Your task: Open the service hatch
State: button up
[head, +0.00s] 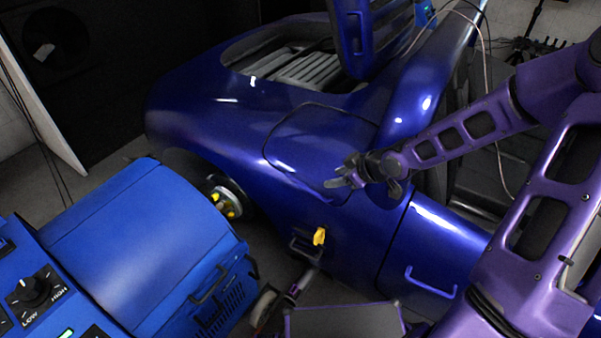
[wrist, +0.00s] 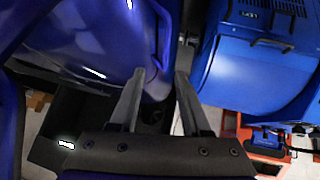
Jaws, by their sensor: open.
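The blue vehicle body (head: 215,115) fills the middle of the head view. A panel outlined by a dark seam (head: 320,148) on its side looks like a hatch, and it lies flush. A yellow knob or latch (head: 319,236) sits lower on the body, beside a dark handle. My gripper (head: 342,176) is open and empty, in front of the lower right part of the outlined panel; contact cannot be told. In the wrist view my gripper's two fingers (wrist: 161,72) are apart, with blue bodywork (wrist: 95,45) at left.
A blue machine (head: 140,245) with a control dial stands at the lower left, facing a wheel hub (head: 228,200); it also shows at right in the wrist view (wrist: 262,65). A blue door handle (head: 430,284) juts out at lower right. A raised panel (head: 358,40) stands above the top opening.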

aim_at(297, 180)
jog(key=shift+n+y, duration=0.4)
jog(key=b+x, duration=0.2)
jog(key=x, duration=0.3)
jog(key=a+b+x, duration=0.1)
jog(key=b+x, duration=0.1)
jog(key=x, duration=0.4)
jog(key=r+b+x, duration=0.1)
jog(key=b+x, duration=0.1)
jog(key=x, duration=0.4)
jog(key=shift+a, duration=0.35)
grip_shut()
dwell(0.4)
